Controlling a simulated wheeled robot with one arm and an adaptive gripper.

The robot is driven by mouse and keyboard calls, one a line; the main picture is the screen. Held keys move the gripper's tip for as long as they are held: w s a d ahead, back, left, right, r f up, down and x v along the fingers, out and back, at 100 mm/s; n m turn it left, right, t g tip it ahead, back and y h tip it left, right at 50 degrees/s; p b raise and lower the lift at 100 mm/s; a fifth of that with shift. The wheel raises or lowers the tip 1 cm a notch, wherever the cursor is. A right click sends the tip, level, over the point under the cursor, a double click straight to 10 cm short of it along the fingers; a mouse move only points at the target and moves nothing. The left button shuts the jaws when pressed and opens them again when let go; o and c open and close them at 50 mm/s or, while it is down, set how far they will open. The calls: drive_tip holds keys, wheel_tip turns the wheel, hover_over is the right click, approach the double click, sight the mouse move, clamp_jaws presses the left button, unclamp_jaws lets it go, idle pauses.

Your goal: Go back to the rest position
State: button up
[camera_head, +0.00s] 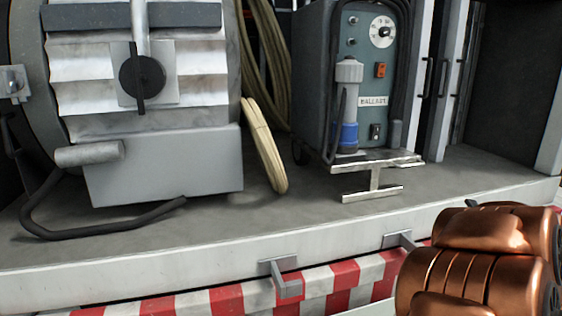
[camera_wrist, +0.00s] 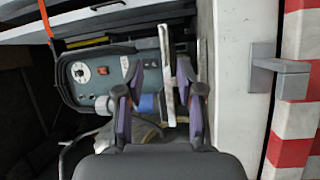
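My gripper (camera_wrist: 158,95) shows in the wrist view with its two dark fingers and purple pads spread apart. Nothing is held between them. Behind the fingers is the teal ballast box, which also shows in the wrist view (camera_wrist: 80,93) with its white dial and orange switch. In the head view the ballast box (camera_head: 376,100) stands upright on the truck bed. A grey and blue cylindrical connector (camera_head: 348,72) is at its front. My copper-coloured arm is at the lower right of the head view; the gripper itself is outside that view.
A large grey lamp housing (camera_head: 165,165) stands at the left of the truck bed (camera_head: 230,225). Coiled cable (camera_head: 265,145) leans beside it. A metal bracket (camera_head: 372,180) is in front of the box. Handles (camera_head: 285,280) stick out from the bed's front edge above red-white striping.

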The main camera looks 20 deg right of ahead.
drive_tip(key=w+a+f+m+g, duration=0.3)
drive_tip(key=a+f+m+g, duration=0.4)
drive_tip(key=s+a+f+m+g+y, duration=0.1)
drive_tip(key=s+a+f+g+y, duration=0.2)
drive_tip(key=a, duration=0.5)
drive_tip(key=s+a+f+m+g+y, duration=0.15)
drive_tip(key=s+a+f, duration=0.25)
drive_tip(key=a, duration=0.4)
drive_tip(key=s+a+f+m+g+y, duration=0.2)
drive_tip(key=s+a+f+g, duration=0.15)
drive_tip(key=a, duration=0.45)
drive_tip(key=s+a+g+y, duration=0.3)
drive_tip(key=s+a+g, duration=0.2)
drive_tip(key=s+a, duration=0.8)
wheel_tip(320, 180, up, 22)
drive_tip(key=t+p, duration=0.1)
drive_tip(key=p, duration=1.9)
drive_tip(key=shift+s+n, duration=0.35)
drive_tip(key=shift+s, duration=0.05)
